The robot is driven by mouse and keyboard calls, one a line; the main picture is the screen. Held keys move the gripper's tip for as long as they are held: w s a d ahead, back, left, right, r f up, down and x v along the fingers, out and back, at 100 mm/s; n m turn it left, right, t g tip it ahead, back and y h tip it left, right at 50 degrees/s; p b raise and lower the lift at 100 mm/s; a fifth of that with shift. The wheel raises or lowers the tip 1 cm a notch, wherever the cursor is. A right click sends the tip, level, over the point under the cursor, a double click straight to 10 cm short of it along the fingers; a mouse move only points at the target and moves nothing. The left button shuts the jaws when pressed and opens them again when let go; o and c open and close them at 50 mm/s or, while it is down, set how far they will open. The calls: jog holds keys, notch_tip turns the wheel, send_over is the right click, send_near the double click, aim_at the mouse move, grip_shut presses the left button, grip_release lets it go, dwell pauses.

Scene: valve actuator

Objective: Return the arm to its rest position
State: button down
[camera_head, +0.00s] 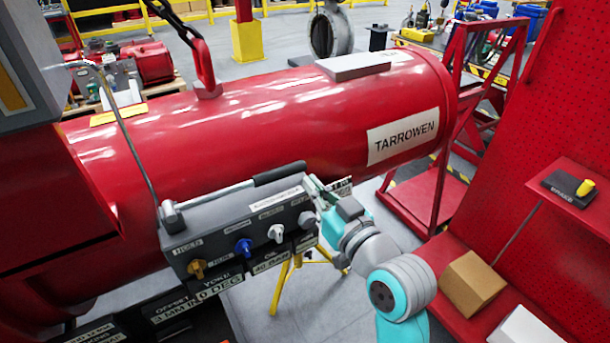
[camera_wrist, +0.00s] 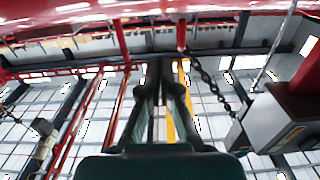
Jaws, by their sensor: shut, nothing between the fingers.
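My arm reaches in from the lower right of the head view, with teal and grey links folded up toward the control panel. My gripper (camera_head: 316,187) is at the right end of the grey control panel (camera_head: 228,222), close to its rightmost grey knob; I cannot tell whether it touches. In the wrist view my gripper (camera_wrist: 160,72) has its fingers together, pointing up the picture, with nothing between them. The wrist camera looks toward the ceiling and a red structure. The panel carries a yellow, a blue, a white and a grey knob and a black-handled lever (camera_head: 278,174).
The large red TARROWEN cylinder (camera_head: 270,105) lies behind the panel. A red pegboard wall (camera_head: 560,110) with a shelf stands at the right. A cardboard box (camera_head: 472,283) rests on the lower red ledge. Yellow stand legs (camera_head: 284,287) show below the panel.

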jog(key=s+d+f+m+t+h, duration=0.1)
jog(key=s+d+f+m+h, duration=0.2)
jog(key=s+d+f, duration=0.45)
jog(key=s+d+f+m+h, duration=0.2)
jog(key=s+d+f+h, duration=0.25)
jog(key=s+f, duration=0.6)
jog(key=s+d+f+h, duration=0.1)
jog(key=s+d+f, duration=0.1)
jog(key=s, duration=1)
jog(key=s+d+f+m+g+h, duration=0.1)
jog(key=s+d+f, duration=0.2)
jog(key=s, duration=0.9)
jog(key=shift+s+d+f+h, duration=0.2)
jog(key=shift+d+h, duration=0.15)
jog(key=shift+d, duration=0.9)
